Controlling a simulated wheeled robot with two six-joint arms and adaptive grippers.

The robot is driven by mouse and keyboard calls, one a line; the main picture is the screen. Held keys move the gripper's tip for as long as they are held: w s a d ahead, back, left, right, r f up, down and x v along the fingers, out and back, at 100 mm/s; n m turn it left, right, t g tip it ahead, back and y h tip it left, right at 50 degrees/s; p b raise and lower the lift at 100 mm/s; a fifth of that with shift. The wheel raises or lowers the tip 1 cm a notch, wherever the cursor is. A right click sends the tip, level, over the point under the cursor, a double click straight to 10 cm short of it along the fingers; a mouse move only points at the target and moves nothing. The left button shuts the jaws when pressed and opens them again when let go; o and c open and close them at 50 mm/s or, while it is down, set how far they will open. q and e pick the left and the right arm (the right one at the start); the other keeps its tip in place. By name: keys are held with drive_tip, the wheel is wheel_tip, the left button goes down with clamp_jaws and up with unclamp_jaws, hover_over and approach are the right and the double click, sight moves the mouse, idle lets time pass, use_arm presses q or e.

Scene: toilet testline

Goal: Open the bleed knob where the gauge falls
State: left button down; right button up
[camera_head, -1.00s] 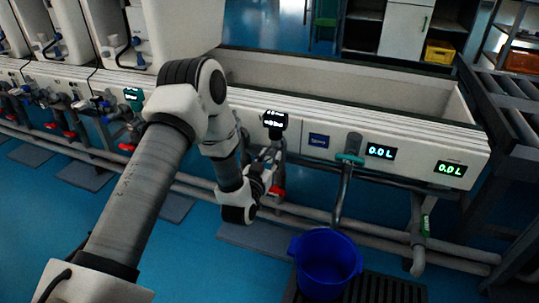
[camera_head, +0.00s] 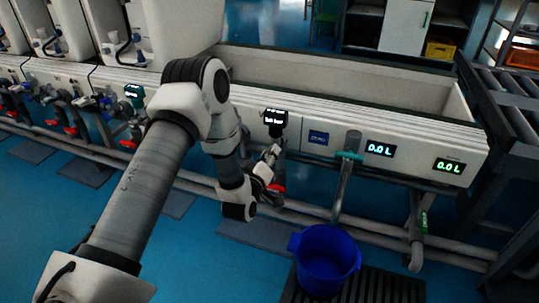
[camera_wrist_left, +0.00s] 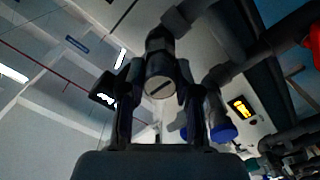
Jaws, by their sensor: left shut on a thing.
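My left gripper (camera_head: 268,172) is at the pipework below a black gauge (camera_head: 274,117) on the trough's front. In the left wrist view its two fingers (camera_wrist_left: 155,100) are shut on the sides of a round grey knob (camera_wrist_left: 160,86) with a dark slot across its face. The gauge also shows in the left wrist view (camera_wrist_left: 104,98), seen from below. Its lit text is too small to read. Another gauge with teal text (camera_head: 133,91) sits farther left along the line. My right gripper is not in view.
A blue bucket (camera_head: 325,264) stands on a dark grate under a downward spout pipe (camera_head: 343,188). Two displays (camera_head: 380,149) and (camera_head: 449,166) read 0.0 L. A red handle (camera_head: 276,187) is close to my left gripper. Grey pipes run along below the trough.

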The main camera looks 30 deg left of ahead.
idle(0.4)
use_arm(q)
drive_tip(key=c, duration=0.8)
unclamp_jaws()
drive_tip(key=v, duration=1.2)
